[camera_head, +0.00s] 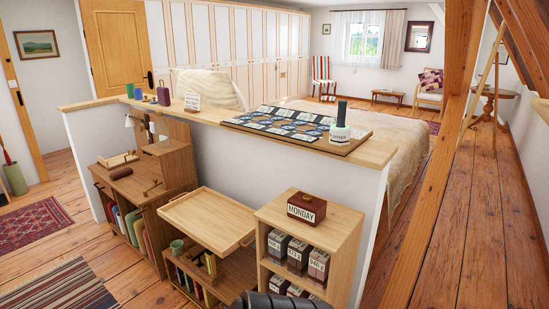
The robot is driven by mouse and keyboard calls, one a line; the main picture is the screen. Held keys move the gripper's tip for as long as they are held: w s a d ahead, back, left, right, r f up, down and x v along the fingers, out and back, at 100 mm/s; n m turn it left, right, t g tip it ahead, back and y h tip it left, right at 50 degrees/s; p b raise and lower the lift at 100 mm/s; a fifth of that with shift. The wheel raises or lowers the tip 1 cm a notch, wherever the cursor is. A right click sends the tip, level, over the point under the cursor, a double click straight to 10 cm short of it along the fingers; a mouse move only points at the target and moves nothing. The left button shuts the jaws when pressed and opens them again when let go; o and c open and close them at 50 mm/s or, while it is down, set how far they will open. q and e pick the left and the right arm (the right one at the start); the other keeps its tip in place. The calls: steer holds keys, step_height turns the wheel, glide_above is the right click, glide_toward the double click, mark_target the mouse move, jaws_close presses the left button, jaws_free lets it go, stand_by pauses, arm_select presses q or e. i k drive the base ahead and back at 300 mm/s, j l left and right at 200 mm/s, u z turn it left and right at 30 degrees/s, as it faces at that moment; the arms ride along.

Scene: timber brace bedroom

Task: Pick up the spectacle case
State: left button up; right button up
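I cannot make out the spectacle case for certain. A small dark, elongated object (121,173) lies on the wooden desk (140,187) at the left and could be a case, but it is too small to tell. A thin dark item (152,188) lies near the desk's front right. A dark ribbed shape (283,301) at the bottom edge seems to be part of my own body; no fingertips show there. Neither gripper can be made out.
In front stand a wooden tray (207,219) and a shelf (345,222) with a MONDAY block (307,207). A timber brace (433,170) slants at right.

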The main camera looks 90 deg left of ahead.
mark_target(122, 173)
steer(key=u, duration=2.8)
